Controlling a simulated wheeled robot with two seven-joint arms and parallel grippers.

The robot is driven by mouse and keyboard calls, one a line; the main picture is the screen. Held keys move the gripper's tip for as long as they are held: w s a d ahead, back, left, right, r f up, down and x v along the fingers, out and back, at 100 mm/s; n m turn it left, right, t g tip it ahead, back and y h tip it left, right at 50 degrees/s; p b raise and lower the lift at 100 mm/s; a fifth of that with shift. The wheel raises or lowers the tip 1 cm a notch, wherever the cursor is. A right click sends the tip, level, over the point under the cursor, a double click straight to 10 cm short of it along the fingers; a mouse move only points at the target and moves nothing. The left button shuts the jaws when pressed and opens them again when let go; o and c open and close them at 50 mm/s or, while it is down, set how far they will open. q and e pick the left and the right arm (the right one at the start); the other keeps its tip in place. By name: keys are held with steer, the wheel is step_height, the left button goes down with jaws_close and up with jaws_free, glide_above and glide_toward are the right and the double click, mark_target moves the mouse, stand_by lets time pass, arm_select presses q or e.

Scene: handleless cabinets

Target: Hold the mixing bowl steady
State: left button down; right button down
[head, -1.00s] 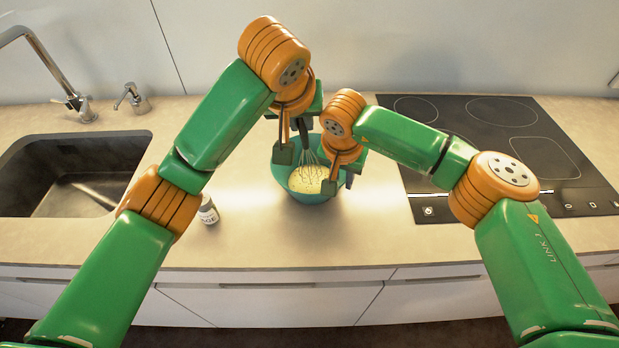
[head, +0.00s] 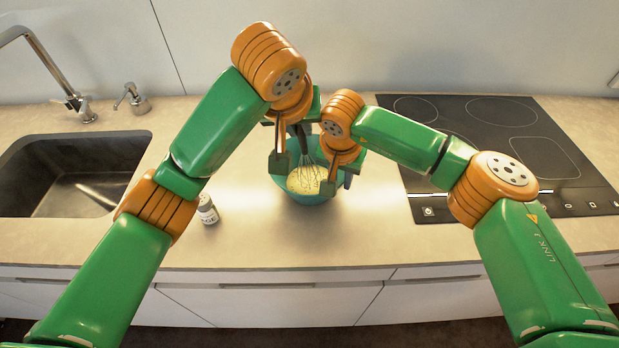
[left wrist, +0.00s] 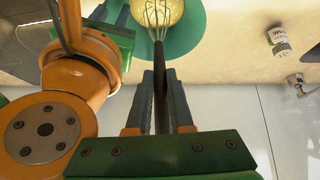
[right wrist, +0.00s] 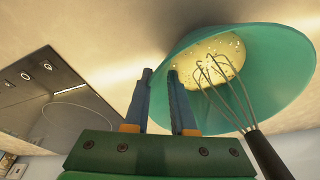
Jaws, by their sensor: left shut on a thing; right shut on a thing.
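The teal mixing bowl (head: 317,199) stands on the counter with pale yellow batter (head: 306,180) inside. It also shows in the left wrist view (left wrist: 186,38) and the right wrist view (right wrist: 285,76). My right gripper (head: 346,180) is at the bowl's right side, shut on its rim; its fingers show beside the rim in the right wrist view (right wrist: 160,88). My left gripper (head: 299,132) is above the back of the bowl, shut on the dark handle of a whisk (left wrist: 160,75). The whisk's wires (right wrist: 222,85) reach down into the batter. My arms partly hide the bowl's back.
A small labelled bottle (head: 208,210) stands left of the bowl. A dark sink (head: 80,170) with a faucet (head: 62,82) is at the left, and a black cooktop (head: 470,125) at the right. The counter in front of the bowl is clear.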

steer(key=shift+f, duration=0.15)
arm_select(q)
step_height(320, 180, up, 9)
steer(key=s+a, duration=0.1)
steer(key=shift+s, duration=0.3)
steer(key=shift+a+r, duration=0.1)
stand_by(0.5)
step_height(320, 180, up, 5)
steer(key=shift+f, duration=0.1)
stand_by(0.5)
arm_select(e)
steer(key=c, duration=0.7)
jaws_free()
arm_select(q)
steer(key=shift+w, duration=0.25)
arm_select(e)
steer(key=shift+o, duration=0.2)
steer(key=shift+w, duration=0.2)
